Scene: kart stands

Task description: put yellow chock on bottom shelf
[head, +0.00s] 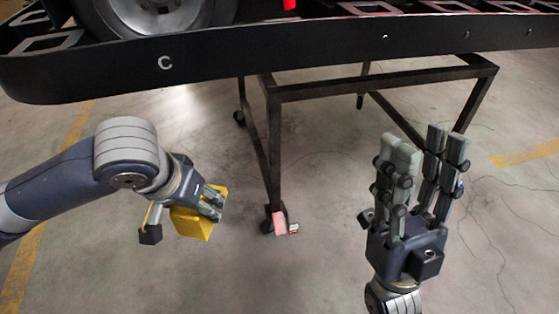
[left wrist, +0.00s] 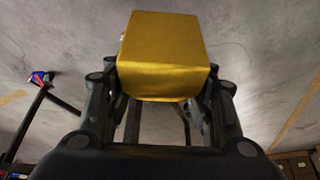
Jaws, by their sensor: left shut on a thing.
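The yellow chock (head: 192,224) is a yellow block held in my left gripper (head: 212,204), at the left of the head view. In the left wrist view the chock (left wrist: 165,55) sits between the fingers of my left gripper (left wrist: 163,90), which are shut on its sides. It is held off the floor. My right gripper (head: 425,150) is at the right of the head view, fingers pointing up and spread apart, with nothing between them. No bottom shelf can be made out in either view.
A dark metal kart stand (head: 275,150) on casters stands in the middle, under a black kart body (head: 300,55) with a wheel (head: 150,15). A small pink and red item (head: 280,224) is at the foot of the stand's near leg.

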